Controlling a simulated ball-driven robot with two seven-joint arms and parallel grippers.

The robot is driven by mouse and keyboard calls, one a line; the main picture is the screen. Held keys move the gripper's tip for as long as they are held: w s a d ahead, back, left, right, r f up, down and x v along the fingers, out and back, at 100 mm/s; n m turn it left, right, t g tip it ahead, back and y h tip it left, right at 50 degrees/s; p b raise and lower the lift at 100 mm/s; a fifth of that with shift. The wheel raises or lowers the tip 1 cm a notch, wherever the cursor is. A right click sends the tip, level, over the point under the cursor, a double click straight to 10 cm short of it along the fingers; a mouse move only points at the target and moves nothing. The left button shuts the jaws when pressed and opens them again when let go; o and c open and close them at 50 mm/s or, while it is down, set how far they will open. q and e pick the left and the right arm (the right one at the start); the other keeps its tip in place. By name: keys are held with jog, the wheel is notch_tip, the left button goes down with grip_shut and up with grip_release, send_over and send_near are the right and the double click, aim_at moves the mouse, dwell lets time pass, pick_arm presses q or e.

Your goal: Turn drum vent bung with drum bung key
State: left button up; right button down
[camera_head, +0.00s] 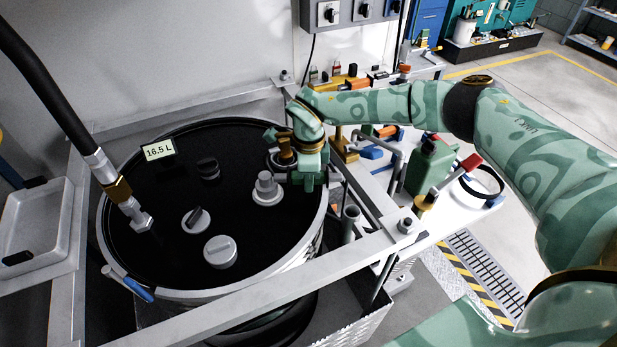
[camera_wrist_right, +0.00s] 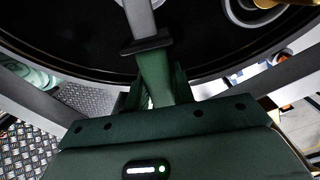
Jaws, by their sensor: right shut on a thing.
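The black-topped drum (camera_head: 150,235) stands inside a grey frame. Its lid carries a stepped grey fitting (camera_head: 267,190), a brass fitting (camera_head: 285,156), a slotted grey cap (camera_head: 220,251) and a smaller grey knob (camera_head: 196,219). I cannot tell for sure which is the vent bung. My right gripper (camera_head: 308,180) is low over the lid's right edge, beside the stepped fitting. In the right wrist view it is shut on the key's green handle (camera_wrist_right: 156,76). The key's grey shaft (camera_wrist_right: 141,16) reaches over the lid beyond a black collar; its far end is out of frame. My left gripper is not in view.
A black hose (camera_head: 50,80) with a brass coupling joins the lid at left. A small sign (camera_head: 159,150) reads 16.5 L. A frame rail (camera_head: 330,262) crosses in front. A green can (camera_head: 428,166) and tools crowd the bench at right. A grey tray (camera_head: 35,225) is far left.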

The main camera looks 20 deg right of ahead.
jog(key=shift+w+d+f+n+b, duration=0.1)
jog(key=shift+w+d+n+b, duration=0.15)
jog(key=shift+w+n+b, duration=0.4)
jog(key=shift+w+d+n, duration=0.1)
jog(key=shift+w+n, duration=0.1)
jog(key=shift+n, duration=0.15)
jog(key=shift+w+n+b, duration=0.5)
jog(key=shift+b, duration=0.05)
jog(key=shift+w+d+n+b, duration=0.15)
jog(key=shift+w+n+b, duration=0.15)
jog(key=shift+w+n, duration=0.15)
jog(key=shift+r+p, duration=1.75)
jog(key=shift+r, duration=0.9)
